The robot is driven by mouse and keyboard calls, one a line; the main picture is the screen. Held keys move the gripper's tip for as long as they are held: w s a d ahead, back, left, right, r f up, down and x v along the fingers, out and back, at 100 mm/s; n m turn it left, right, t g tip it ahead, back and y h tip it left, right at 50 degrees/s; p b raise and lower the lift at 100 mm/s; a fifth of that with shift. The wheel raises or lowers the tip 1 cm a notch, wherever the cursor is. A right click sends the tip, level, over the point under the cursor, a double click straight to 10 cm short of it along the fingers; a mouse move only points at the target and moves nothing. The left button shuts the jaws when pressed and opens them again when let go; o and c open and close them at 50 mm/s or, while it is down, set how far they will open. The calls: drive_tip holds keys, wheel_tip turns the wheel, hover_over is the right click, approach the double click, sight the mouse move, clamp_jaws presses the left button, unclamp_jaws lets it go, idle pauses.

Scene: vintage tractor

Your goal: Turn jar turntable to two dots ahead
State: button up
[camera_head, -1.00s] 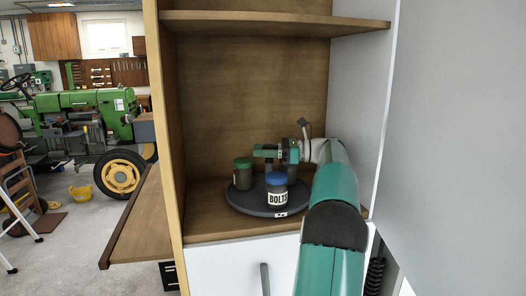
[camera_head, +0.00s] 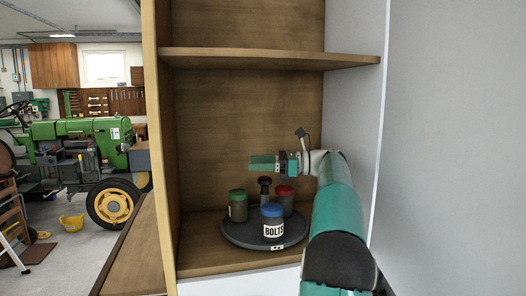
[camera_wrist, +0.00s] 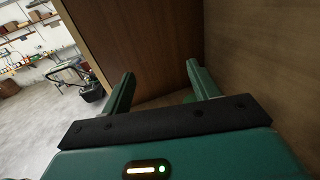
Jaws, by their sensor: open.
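The dark round jar turntable (camera_head: 240,238) sits on the cabinet's lower board. A small white mark with dark dots (camera_head: 277,248) is at its front edge; the dot count is too small to read. On it stand a green-lidded jar (camera_head: 238,207) at left, a blue-lidded jar labelled BOLTS (camera_head: 272,224) in front and a red-lidded jar (camera_head: 285,200) behind right. A black knob on a post (camera_head: 264,187) rises near its middle. My gripper (camera_head: 262,163) is open and empty above the knob, apart from it. In the wrist view its fingers (camera_wrist: 160,72) are spread; the turntable is not seen there.
A wooden shelf (camera_head: 270,58) spans the cabinet above my gripper. The cabinet's pale right wall (camera_head: 352,110) is close beside my arm. A wooden panel (camera_head: 135,245) stands out at the front left. A green tractor (camera_head: 75,130) is far left.

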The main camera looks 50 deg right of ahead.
drive_tip(key=s+a+r, duration=0.6)
drive_tip(key=s+a, duration=0.1)
drive_tip(key=a, duration=0.1)
drive_tip(key=shift+s+r, duration=0.2)
drive_tip(key=shift+s, duration=0.1)
idle(0.4)
